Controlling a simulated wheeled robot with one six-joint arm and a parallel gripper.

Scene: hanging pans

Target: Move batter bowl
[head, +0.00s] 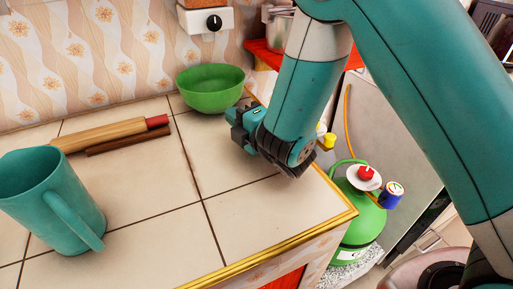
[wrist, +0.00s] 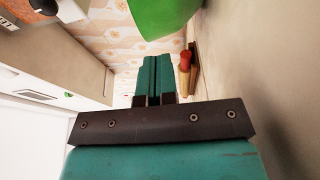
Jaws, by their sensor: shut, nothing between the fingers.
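The green bowl (head: 210,97) stands upright on the tiled counter near the patterned wall. It looks empty from what shows of its inside. My gripper (head: 237,124) is just in front and to the right of the bowl, low over the counter. In the wrist view, my gripper (wrist: 157,73) has its two fingers together with nothing between them. The bowl (wrist: 164,14) is cut off at the top of that view, apart from the fingers. In the head view a gap between bowl and gripper is hard to judge.
A teal mug (head: 52,205) stands at the front left of the tiled counter (head: 165,245). A rolling pin (head: 105,133) lies left of the bowl. The counter's yellow edge (head: 290,240) is close to my gripper. A green gas cylinder (head: 362,222) stands beyond it. The middle tiles are clear.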

